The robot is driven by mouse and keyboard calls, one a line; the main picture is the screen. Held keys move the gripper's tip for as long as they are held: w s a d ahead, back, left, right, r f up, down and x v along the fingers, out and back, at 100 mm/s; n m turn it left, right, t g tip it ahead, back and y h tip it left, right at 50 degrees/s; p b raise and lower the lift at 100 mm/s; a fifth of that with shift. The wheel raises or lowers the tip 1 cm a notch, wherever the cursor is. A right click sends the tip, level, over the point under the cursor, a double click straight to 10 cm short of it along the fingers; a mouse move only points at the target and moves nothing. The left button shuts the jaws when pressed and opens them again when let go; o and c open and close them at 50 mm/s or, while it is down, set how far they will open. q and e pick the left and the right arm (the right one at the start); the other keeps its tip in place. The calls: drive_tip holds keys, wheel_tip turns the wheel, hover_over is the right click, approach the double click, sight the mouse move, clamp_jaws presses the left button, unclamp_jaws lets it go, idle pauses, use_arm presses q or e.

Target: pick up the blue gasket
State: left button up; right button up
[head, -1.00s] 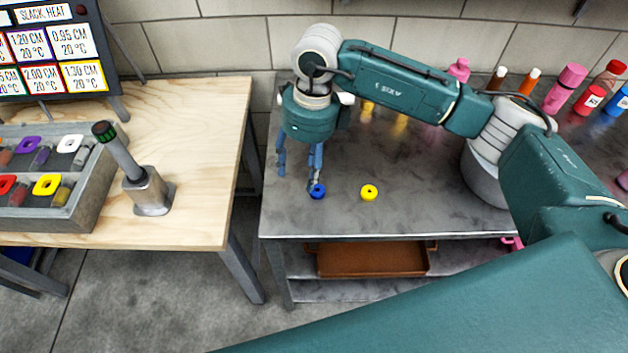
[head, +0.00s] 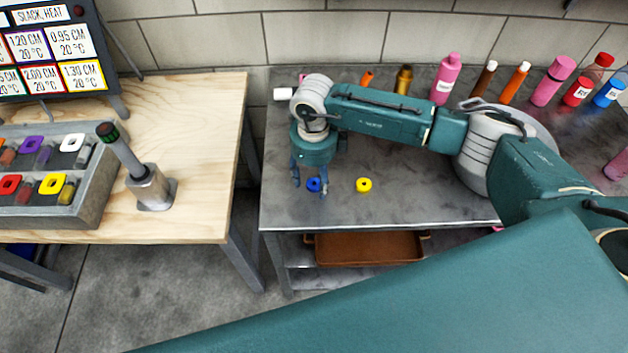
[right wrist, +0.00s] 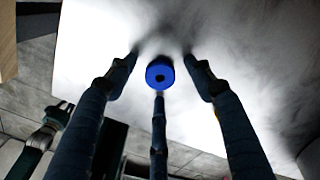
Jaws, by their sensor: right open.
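The blue gasket (head: 314,184) is a small ring lying on the grey metal table (head: 400,207), near its left front. My right gripper (head: 309,187) is open above it and points down, partly in front of it. In the right wrist view the blue gasket (right wrist: 160,67) lies between the spread fingers of the right gripper (right wrist: 162,77), with a dark hole at its middle. The lower finger's tip comes right up to its edge; I cannot tell whether they touch.
A yellow gasket (head: 364,185) lies just right of the blue one. Bottles (head: 446,78) stand along the table's back. At left, a wooden table (head: 200,130) holds a grey tray (head: 92,208) of coloured parts and a metal post (head: 152,190). A gap separates the tables.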

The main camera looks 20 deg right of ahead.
drive_tip(key=c, duration=0.9)
drive_tip(key=shift+o, duration=0.2)
